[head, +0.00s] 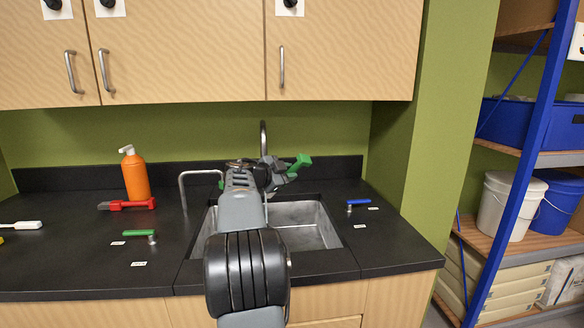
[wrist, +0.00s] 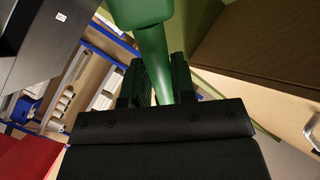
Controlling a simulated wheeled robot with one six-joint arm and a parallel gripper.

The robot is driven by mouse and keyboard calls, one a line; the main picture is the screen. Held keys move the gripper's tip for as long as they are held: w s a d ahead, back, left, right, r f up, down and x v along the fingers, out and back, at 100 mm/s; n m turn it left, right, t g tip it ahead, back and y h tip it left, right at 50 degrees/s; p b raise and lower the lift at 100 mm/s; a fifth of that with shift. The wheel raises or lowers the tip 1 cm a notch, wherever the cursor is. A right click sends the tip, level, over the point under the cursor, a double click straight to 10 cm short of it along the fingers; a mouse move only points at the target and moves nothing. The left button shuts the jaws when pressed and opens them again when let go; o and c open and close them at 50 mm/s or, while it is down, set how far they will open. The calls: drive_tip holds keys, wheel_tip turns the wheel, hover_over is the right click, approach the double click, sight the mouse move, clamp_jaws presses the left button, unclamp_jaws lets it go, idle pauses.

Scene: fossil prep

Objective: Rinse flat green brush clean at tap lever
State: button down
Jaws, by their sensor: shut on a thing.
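My gripper (head: 280,176) is shut on the green brush (head: 301,161) and holds it above the sink (head: 315,238), in front of the tall tap (head: 263,138). In the wrist view the green brush (wrist: 155,50) stands up between the two dark fingers of my gripper (wrist: 160,85), its wider part cut off by the top edge. A green lever (head: 140,233) stands on the counter left of the sink, and a blue lever (head: 358,203) stands right of it. My arm hides part of the sink and the foot of the tall tap.
A bent metal spout (head: 184,190) rises at the sink's left edge. An orange pump bottle (head: 135,177), a red-handled tool (head: 127,204) and a white-handled tool (head: 26,225) are on the left counter (head: 70,262). Cupboards hang above; a blue-framed shelf (head: 531,140) stands at right.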

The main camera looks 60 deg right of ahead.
drive_tip(key=shift+w+d+r+p, duration=0.2)
drive_tip(key=shift+w+d+p, duration=0.5)
drive_tip(key=shift+w+p, duration=0.45)
drive_tip(key=shift+w+d+f+p, duration=0.15)
drive_tip(key=shift+w+d+p, duration=0.15)
drive_tip(key=shift+p, duration=0.35)
drive_tip(key=shift+s+d+f+b, duration=0.15)
drive_tip(key=shift+s+b, duration=0.05)
drive_tip(key=shift+b, duration=0.2)
drive_tip(key=shift+s, duration=0.1)
drive_tip(key=shift+s+d+b, duration=0.15)
drive_tip(key=shift+d+b, duration=0.05)
drive_tip(key=shift+b, duration=0.3)
drive_tip(key=shift+w+a+b, duration=0.35)
drive_tip(key=shift+w+b, duration=0.1)
drive_tip(key=shift+b, duration=0.2)
